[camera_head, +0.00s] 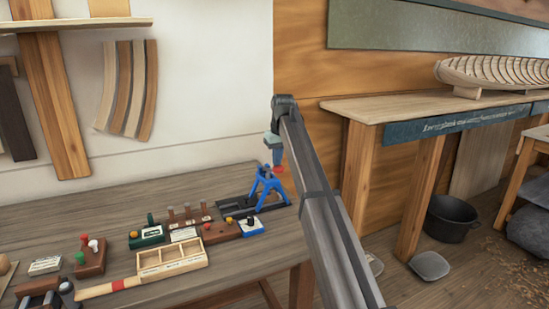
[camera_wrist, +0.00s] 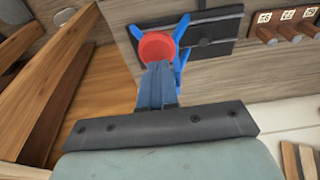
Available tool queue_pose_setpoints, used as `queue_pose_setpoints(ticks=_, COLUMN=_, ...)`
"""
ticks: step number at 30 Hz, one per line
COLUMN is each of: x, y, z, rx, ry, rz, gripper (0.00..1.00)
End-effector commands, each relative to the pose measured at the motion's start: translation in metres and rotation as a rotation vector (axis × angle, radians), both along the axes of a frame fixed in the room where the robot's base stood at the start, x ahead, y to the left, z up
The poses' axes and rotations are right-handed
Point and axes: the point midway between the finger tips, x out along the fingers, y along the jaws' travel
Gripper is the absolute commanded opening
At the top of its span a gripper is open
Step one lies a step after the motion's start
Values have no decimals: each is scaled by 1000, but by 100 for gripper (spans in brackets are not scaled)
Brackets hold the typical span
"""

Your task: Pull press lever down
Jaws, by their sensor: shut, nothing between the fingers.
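The press is a blue frame (camera_head: 266,187) on a dark base plate at the right end of the bench. Its lever end looks like a round red knob (camera_head: 281,170), partly covered by my arm in the head view. The wrist view shows the red knob (camera_wrist: 157,45) large, between blue frame legs (camera_wrist: 180,30). My gripper (camera_wrist: 157,68) is shut and empty, its fingertips overlapping the knob's near edge in the picture. I cannot tell whether they touch it. In the head view my gripper (camera_head: 277,160) points down just above the knob.
The workbench (camera_head: 130,205) holds several small fixtures left of the press, including a wooden compartment tray (camera_head: 172,269), a green box (camera_head: 146,237) and a brown block (camera_head: 221,232). A black pot (camera_head: 450,222) stands on the floor at right.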

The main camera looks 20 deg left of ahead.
Motion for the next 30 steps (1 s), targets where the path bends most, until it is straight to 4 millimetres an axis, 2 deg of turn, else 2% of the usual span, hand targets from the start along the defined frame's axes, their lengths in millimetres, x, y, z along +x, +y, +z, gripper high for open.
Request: queue_pose_setpoints(ticks=30, x=9, y=8, z=65, rx=1, ry=-1, rz=0, gripper=0)
